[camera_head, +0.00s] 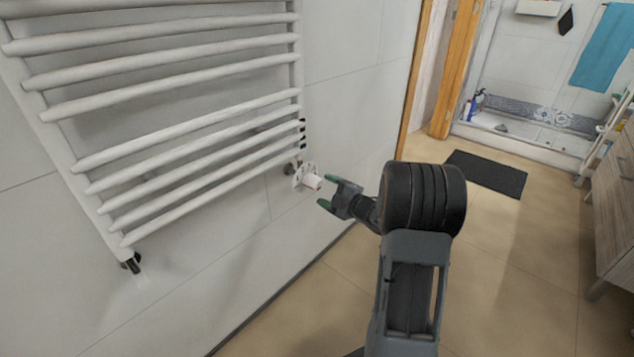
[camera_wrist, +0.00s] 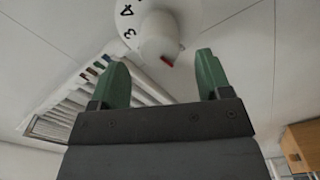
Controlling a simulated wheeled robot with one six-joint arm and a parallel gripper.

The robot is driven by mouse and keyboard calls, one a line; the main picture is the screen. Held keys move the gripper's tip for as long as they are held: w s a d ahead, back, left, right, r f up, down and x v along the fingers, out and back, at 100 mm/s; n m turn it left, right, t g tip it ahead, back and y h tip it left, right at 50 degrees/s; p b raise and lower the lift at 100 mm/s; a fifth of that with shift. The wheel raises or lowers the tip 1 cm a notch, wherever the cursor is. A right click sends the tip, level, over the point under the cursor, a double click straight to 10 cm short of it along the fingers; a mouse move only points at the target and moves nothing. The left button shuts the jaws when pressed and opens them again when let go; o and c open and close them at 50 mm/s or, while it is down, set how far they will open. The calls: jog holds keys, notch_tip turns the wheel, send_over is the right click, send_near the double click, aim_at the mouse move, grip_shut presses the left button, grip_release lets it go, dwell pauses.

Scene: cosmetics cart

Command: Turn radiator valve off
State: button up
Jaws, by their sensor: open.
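The white radiator valve (camera_head: 308,178) sticks out from the lower right corner of the white towel radiator (camera_head: 190,72). In the wrist view the valve knob (camera_wrist: 160,38) shows close up, with a numbered white dial (camera_wrist: 128,22) behind it and a small red mark on the knob. The digits 3 and 4 can be read. My gripper (camera_head: 328,192) has green fingertips and is just right of the valve in the head view, apart from it. In the wrist view my gripper (camera_wrist: 160,80) is open, its fingers spread below the knob, with nothing between them.
The tiled wall (camera_head: 345,130) is close behind the valve. To the right are a wooden door frame (camera_head: 445,85), a dark mat (camera_head: 486,173), a shower area and a wooden cabinet (camera_head: 612,215). The beige floor (camera_head: 500,290) between is clear.

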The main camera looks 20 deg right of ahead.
jog(key=p+v, duration=0.1)
jog(key=v, duration=0.7)
jog(key=shift+p, duration=0.4)
jog(key=shift+s, duration=0.1)
